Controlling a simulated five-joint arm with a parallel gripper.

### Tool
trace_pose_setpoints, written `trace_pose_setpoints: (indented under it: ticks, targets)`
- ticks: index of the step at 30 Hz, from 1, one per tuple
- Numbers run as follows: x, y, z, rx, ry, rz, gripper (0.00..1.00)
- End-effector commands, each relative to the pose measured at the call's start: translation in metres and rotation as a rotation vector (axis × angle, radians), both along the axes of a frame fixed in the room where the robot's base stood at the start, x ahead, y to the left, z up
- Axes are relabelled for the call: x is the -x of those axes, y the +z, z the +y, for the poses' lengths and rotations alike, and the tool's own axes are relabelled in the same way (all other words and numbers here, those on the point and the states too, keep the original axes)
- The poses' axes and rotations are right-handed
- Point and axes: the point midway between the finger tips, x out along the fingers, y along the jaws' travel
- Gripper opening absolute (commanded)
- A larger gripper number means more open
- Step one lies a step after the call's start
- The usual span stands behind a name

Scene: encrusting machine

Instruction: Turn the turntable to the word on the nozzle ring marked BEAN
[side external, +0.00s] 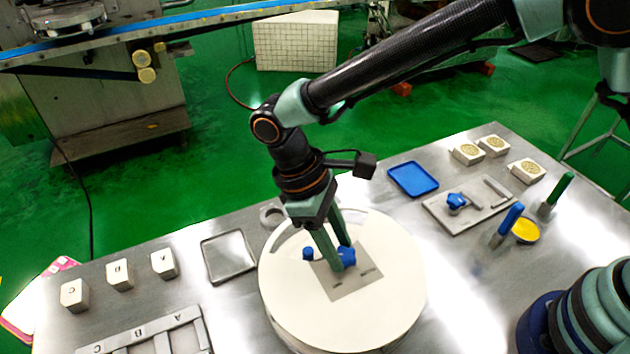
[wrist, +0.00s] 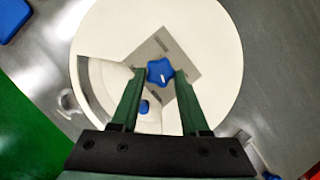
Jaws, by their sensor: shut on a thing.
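The turntable is a large cream disc (side external: 400,300) on the steel table, also seen in the wrist view (wrist: 105,40). A grey plate (side external: 355,288) lies at its middle and carries a blue star-shaped knob (wrist: 160,71). My gripper (side external: 345,258) comes down from above, and its green fingers (wrist: 155,88) are shut on the blue knob, one on each side. A smaller blue peg (side external: 308,253) stands near the disc's edge, and shows between my fingers in the wrist view (wrist: 145,106). The word BEAN cannot be read; any lettering is too small or hidden.
White blocks marked with letters (side external: 120,274) and a slotted rack (side external: 150,335) stand at left. An empty square tray (side external: 229,257) is close to the disc. At right are a blue tray (side external: 413,178), a fixture plate (side external: 465,222), upright handled tools (side external: 507,226) and patterned blocks (side external: 468,152).

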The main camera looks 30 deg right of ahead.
Motion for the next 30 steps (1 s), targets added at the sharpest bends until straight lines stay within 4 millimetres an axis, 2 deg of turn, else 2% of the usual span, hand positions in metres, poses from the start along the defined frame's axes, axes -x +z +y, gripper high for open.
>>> trace_pose_setpoints:
  ticks: [26, 30]
  targets:
    - [0.001, 0.0013, 0.0021, -0.002, 0.005, -0.001, 0.0]
    - [0.0006, 0.0014, 0.0017, 0.011, -0.034, -0.013, 0.0]
